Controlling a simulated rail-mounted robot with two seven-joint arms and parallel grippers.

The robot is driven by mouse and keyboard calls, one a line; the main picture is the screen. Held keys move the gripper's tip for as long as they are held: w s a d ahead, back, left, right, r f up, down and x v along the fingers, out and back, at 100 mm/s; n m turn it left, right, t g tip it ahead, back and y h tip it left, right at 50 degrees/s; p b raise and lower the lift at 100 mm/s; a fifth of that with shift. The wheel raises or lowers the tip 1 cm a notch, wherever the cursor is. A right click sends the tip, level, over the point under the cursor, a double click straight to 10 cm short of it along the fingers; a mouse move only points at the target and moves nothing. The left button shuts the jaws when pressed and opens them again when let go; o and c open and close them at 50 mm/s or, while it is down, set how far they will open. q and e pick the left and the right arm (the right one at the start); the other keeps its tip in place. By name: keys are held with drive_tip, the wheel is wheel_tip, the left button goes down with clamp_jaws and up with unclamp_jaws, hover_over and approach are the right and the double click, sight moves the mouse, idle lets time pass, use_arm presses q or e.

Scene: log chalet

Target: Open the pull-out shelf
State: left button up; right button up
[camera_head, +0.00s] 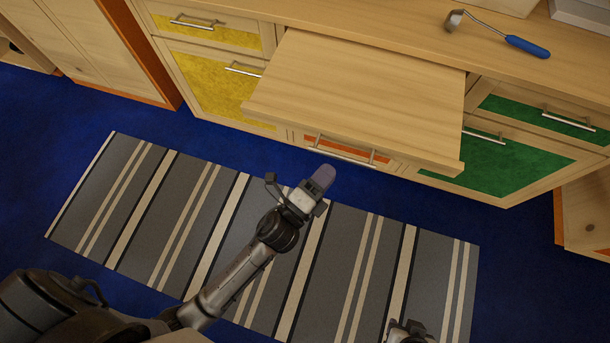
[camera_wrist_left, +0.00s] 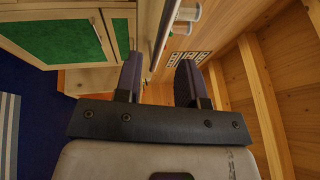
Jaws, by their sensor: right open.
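The pull-out shelf (camera_head: 360,85) is a plain wooden board. It stands well out from under the counter, over an orange-fronted drawer (camera_head: 345,148) with a metal handle. My left gripper (camera_head: 320,180) is in front of and below the shelf's front edge in the head view, apart from the board. In the left wrist view its two dark fingers (camera_wrist_left: 160,82) are spread with a gap between them, and they hold nothing that I can see. My right gripper (camera_head: 408,330) is partly cut off at the bottom edge.
Yellow-fronted units (camera_head: 205,80) stand left of the shelf and green-fronted units (camera_head: 510,150) right of it, all with bar handles. A blue-handled ladle (camera_head: 495,35) lies on the counter (camera_head: 400,25). A striped rug (camera_head: 160,220) covers the blue floor.

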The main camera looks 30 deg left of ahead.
use_arm(q)
drive_tip(key=b+v, duration=0.1)
drive_tip(key=v, duration=0.7)
drive_tip(key=shift+s, duration=0.1)
idle(0.4)
